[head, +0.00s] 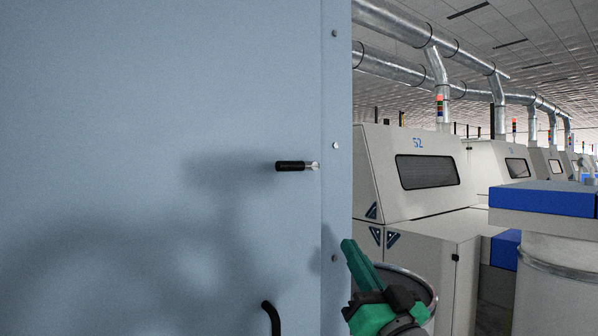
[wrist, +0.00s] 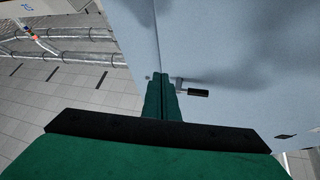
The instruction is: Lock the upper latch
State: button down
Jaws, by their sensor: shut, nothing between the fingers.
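The upper latch (head: 290,166) is a small lever with a black grip and a metal end, on the pale blue panel (head: 150,80). It lies level, its grip pointing left and its metal end near the panel's right edge. My green gripper (head: 348,243) is lower right of the latch in the head view, past the panel's edge, fingers together and empty. In the wrist view, the fingertips (wrist: 160,77) appear just left of the latch (wrist: 196,92). I cannot tell the exact gap in depth.
A curved black handle (head: 270,318) sticks out low on the panel. Bolts run down its right edge strip. A round can (head: 410,280) stands behind my gripper. Pale machines (head: 408,170) and a blue-topped block (head: 540,200) stand further right. The air before the panel looks clear.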

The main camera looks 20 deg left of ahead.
aim_at(296, 162)
jog(key=s+a+r+n+g+y, duration=0.1)
jog(key=s+r+n+g+y, duration=0.1)
jog(key=r, duration=0.6)
jog(key=s+a+r+n+g+y, duration=0.2)
jog(key=s+r+n, duration=0.2)
jog(key=r, duration=0.4)
jog(key=shift+s, duration=0.8)
jog(key=shift+a+r, duration=0.1)
jog(key=shift+a, duration=0.05)
jog(key=w+a+r, duration=0.1)
jog(key=w+a, duration=0.5)
jog(key=a, duration=0.1)
jog(key=shift+a+y, duration=0.15)
jog(key=shift+y, duration=0.15)
